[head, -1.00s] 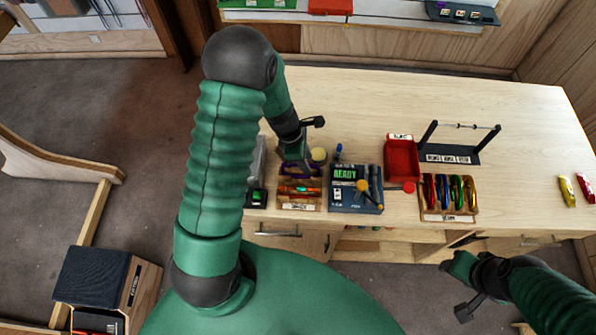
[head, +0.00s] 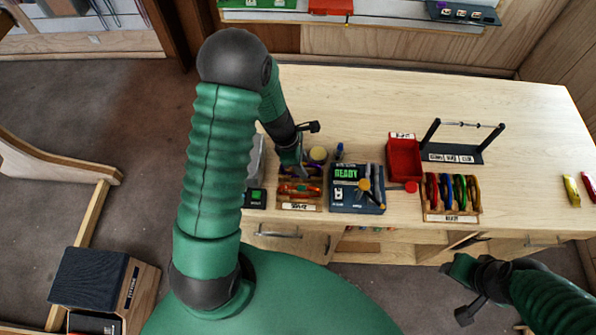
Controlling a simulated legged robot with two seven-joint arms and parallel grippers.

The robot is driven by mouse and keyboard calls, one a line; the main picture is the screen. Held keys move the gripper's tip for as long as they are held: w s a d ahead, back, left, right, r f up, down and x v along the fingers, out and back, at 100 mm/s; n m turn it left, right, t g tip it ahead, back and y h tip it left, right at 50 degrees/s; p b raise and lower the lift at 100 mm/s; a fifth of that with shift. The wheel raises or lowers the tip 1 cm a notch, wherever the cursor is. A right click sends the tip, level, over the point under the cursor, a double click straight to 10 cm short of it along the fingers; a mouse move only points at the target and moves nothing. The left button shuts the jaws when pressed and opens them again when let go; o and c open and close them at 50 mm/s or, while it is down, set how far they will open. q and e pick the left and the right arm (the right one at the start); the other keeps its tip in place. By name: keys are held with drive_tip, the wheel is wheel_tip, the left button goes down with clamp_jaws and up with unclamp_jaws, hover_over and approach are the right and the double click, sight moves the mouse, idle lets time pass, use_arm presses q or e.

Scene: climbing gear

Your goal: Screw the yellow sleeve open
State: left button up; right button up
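My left gripper (head: 291,168) reaches down over a small wooden tray (head: 300,207) near the table's front edge. The tray holds a few slim coloured pieces, among them a red and green one (head: 299,189). The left fingertips are small and partly hidden by the hand, so I cannot tell if they touch anything. A round yellow piece (head: 318,154) sits just right of the gripper. I cannot make out a yellow sleeve for certain. A yellow carabiner-like piece (head: 571,190) lies at the far right. My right gripper (head: 462,288) hangs in front of the table, away from the gear.
Right of the tray is a dark panel (head: 343,199) reading READY. A red bin (head: 404,160), a rack of coloured carabiners (head: 452,217) and a black stand (head: 452,154) follow. A red piece (head: 589,187) lies at the far right. The wooden table (head: 390,95) is clear at the back.

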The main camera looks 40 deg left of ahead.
use_arm(q)
drive_tip(key=shift+w+a+p, duration=0.35)
drive_tip(key=shift+w+p, duration=0.05)
drive_tip(key=shift+w, duration=0.2)
idle(0.3)
drive_tip(key=shift+r, duration=0.1)
drive_tip(key=shift+r+p, duration=1.3)
drive_tip(key=shift+r, duration=0.1)
drive_tip(key=shift+s+d+f, duration=0.1)
drive_tip(key=shift+s+d, duration=0.2)
drive_tip(key=shift+s, duration=0.35)
drive_tip(key=shift+b, duration=0.3)
